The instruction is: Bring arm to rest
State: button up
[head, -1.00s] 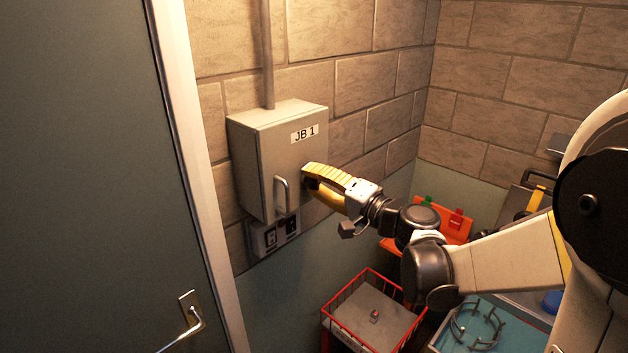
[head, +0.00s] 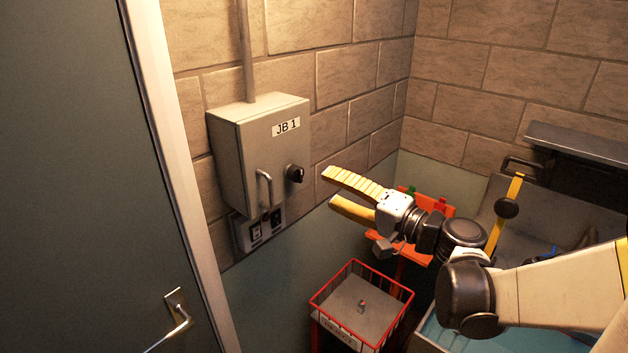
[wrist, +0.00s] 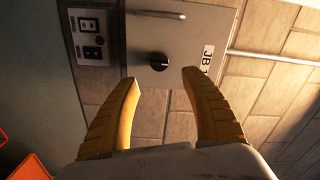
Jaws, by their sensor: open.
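My gripper (head: 328,187) has two yellow ribbed fingers, spread apart and empty. In the head view it is to the right of the grey junction box (head: 240,165) labelled JB 1, clear of it. The box is on the brick wall and its door looks closed. A black rotary knob (head: 295,174) and a metal handle (head: 265,188) are on its front. In the wrist view the knob (wrist: 159,62) shows beyond and between the open fingertips (wrist: 160,76), with a gap to them.
A red wire basket (head: 362,305) holding a small object stands below my gripper. An orange panel (head: 416,262) is behind my wrist. A grey bench-like unit with a yellow strap (head: 510,205) is at the right. A door (head: 75,180) with a lever handle fills the left. A switch plate (head: 262,230) is under the box.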

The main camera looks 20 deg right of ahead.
jog(key=shift+s+d, duration=0.4)
jog(key=shift+s, duration=0.2)
jog(key=s+a+f+n+g+h+b, duration=0.2)
jog(key=s+a+f+g+b, duration=0.15)
jog(key=f, duration=0.45)
jog(key=s+a+f+n+g+h+b, duration=0.25)
jog(key=s+a+f+b, duration=0.2)
jog(key=f, duration=0.45)
jog(key=s+d+f+n+g+h+b, duration=0.1)
jog(key=s+d+f+n+h+b, duration=0.2)
jog(key=s+d+f+h, duration=0.2)
jog(key=s+d, duration=0.1)
jog(key=s, duration=0.2)
jog(key=shift+s+f+g+b, duration=0.2)
jog(key=shift+f+g+b, duration=0.05)
jog(key=shift+g+b, duration=0.15)
jog(key=shift+d+n+h, duration=0.1)
jog(key=shift+n+h, duration=0.15)
